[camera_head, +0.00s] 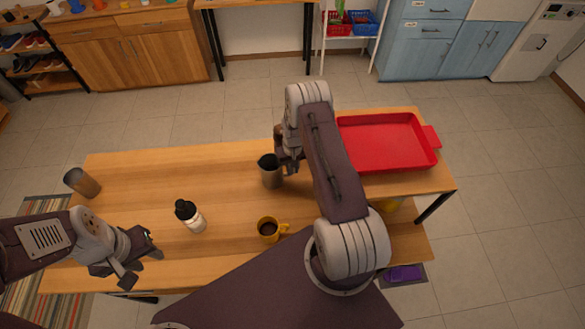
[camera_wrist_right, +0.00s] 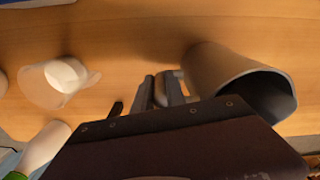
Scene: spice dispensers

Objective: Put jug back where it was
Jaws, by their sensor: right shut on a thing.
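The jug (camera_head: 270,175) is a grey metal vessel with a dark opening, upright near the middle of the wooden table in the head view. In the right wrist view the jug (camera_wrist_right: 225,75) is on the right, its dark mouth facing the lower right. My right gripper (camera_head: 284,160) is shut on the jug at its side; in the wrist view its fingers (camera_wrist_right: 165,90) meet the jug's side. Whether the jug's base touches the table is unclear. My left gripper (camera_head: 143,262) is open and empty over the table's front left, away from the jug.
A red tray (camera_head: 385,145) fills the table's back right. A grey-brown tumbler (camera_head: 82,182) is at the left edge. The back-left tabletop is clear.

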